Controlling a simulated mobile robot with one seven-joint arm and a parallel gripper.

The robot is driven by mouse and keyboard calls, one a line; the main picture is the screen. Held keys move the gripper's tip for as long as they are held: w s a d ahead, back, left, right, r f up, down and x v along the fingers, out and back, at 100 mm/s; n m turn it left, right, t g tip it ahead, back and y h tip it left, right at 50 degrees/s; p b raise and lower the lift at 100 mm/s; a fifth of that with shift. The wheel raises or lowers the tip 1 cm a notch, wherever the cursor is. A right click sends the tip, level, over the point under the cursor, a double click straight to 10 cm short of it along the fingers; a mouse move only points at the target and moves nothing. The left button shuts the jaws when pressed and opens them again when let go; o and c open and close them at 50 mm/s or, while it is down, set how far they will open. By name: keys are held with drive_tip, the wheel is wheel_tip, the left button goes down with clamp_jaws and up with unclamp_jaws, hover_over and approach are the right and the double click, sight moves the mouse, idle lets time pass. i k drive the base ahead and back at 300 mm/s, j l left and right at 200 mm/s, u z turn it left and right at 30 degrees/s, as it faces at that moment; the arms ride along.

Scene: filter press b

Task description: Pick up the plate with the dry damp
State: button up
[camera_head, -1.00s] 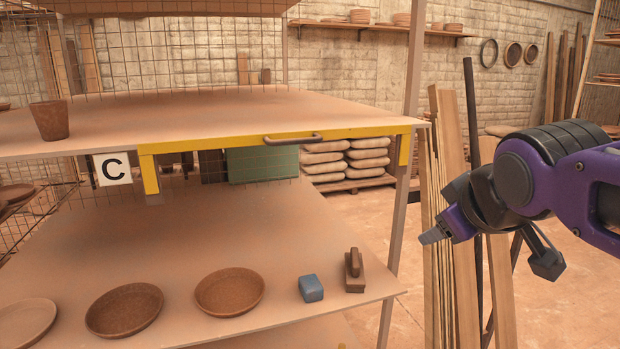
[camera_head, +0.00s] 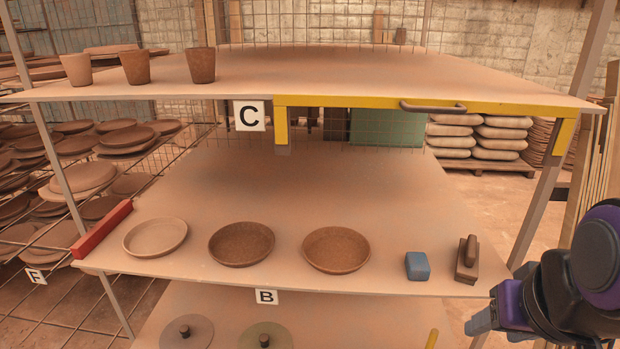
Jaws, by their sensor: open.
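Three shallow round plates stand in a row on the shelf board (camera_head: 390,200) above label B. The left plate (camera_head: 155,238) is pale and dry-looking. The middle plate (camera_head: 241,244) is dark brown with a speckled surface. The right plate (camera_head: 336,250) is a redder brown, also speckled. My gripper (camera_head: 481,322) is at the lower right, in front of the shelf's right end. It is open, holds nothing visible and is well apart from the plates. Part of it is cut off by the picture edge.
A blue block (camera_head: 417,266) and a wooden-handled tool (camera_head: 467,260) stand right of the plates. A red bar (camera_head: 102,229) lies at the shelf's left edge. A yellow frame (camera_head: 380,101) with a handle hangs under the upper shelf, which holds several cups (camera_head: 136,67).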

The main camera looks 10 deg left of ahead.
sight(157, 238)
drive_tip(key=u, duration=1.35)
